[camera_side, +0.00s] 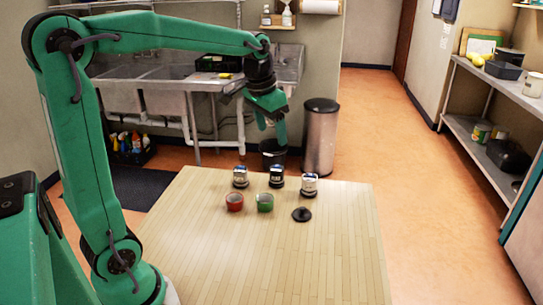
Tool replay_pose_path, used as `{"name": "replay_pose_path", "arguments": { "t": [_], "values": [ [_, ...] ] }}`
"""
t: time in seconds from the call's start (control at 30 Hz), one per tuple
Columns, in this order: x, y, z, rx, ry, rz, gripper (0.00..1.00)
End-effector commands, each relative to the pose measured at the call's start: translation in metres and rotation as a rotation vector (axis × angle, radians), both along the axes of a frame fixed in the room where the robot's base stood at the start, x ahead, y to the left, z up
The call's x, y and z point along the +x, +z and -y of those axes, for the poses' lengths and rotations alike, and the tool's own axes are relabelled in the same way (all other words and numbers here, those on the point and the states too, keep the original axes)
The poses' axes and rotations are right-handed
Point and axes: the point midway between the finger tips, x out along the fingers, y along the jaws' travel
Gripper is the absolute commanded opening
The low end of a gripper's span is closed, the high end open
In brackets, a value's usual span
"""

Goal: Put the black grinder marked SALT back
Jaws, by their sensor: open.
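Three small grinders stand upright in a row near the back edge of the wooden table: a left one (240,177), a middle one (276,177) and a right one (309,185). The middle one looks darkest, and the right one looks palest. Their markings are too small to read, so I cannot tell which says SALT.
The front of the wooden table (270,265) is clear. A steel bin (320,140) and a sink (150,85) are behind it.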

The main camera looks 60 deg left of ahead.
Motion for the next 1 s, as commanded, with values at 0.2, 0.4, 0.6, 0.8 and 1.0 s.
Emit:
{"name": "replay_pose_path", "arguments": {
  "t": [0.2,0.4,0.6,0.8,1.0],
  "values": [
    [-0.047,0.008,0.029,-0.002,-0.006,0.067,0.66],
    [-0.089,0.006,0.051,-0.010,-0.007,0.126,0.66],
    [-0.130,-0.006,0.068,-0.024,-0.011,0.183,0.66],
    [-0.160,-0.021,0.079,-0.040,-0.012,0.229,0.66],
    [-0.173,-0.030,0.083,-0.048,-0.013,0.251,0.66]
  ]
}}
